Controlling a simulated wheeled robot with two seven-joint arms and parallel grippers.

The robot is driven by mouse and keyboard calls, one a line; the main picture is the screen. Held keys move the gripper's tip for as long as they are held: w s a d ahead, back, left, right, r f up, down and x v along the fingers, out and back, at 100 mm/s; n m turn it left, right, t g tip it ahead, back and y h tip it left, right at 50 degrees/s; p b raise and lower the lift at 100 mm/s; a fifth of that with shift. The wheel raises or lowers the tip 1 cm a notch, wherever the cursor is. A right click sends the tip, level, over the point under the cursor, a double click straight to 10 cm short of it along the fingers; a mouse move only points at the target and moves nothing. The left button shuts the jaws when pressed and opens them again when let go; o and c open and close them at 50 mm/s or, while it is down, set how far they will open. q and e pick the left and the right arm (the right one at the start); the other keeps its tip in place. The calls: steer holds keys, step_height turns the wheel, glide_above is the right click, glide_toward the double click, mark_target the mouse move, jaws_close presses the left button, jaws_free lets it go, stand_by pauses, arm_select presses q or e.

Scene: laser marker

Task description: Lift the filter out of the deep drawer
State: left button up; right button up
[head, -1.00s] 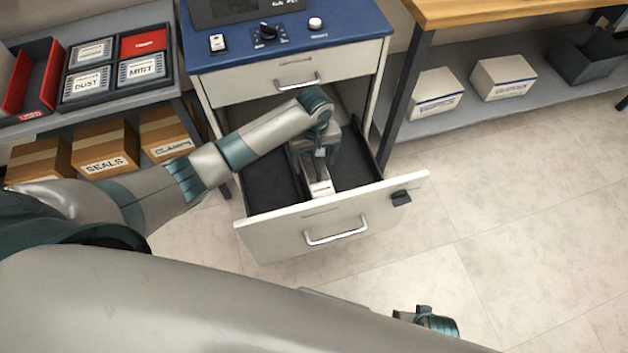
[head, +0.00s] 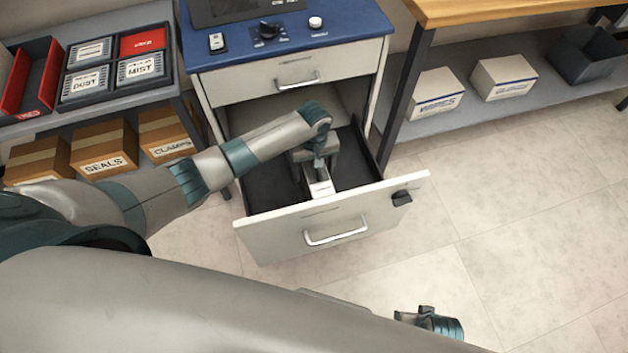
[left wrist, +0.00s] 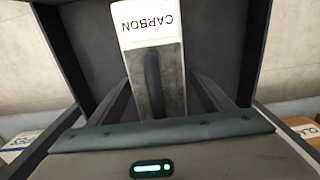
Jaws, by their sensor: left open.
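The filter is a pale, grey-sided block labelled CARBON (left wrist: 150,30) with a dark slot or grip along its face. It stands in the open deep drawer (head: 270,185), and its pale end (head: 320,187) shows in the head view. My left gripper (head: 318,168) is down inside the drawer at the filter. In the left wrist view its open fingers (left wrist: 160,98) lie to either side of the filter's near part; I cannot tell whether they touch it. A grey and teal part of my right arm (head: 430,322) shows at the bottom; its jaws cannot be made out.
The drawer front (head: 330,222) with its handle stands out from the blue-topped cabinet (head: 340,30). A closed upper drawer (head: 290,80) is above. Shelves with boxes stand left and right. The floor (head: 530,220) at right is clear.

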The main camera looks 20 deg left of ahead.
arm_select(q)
steer(key=c, duration=0.3)
jaws_close()
steer(key=shift+r, duration=0.1)
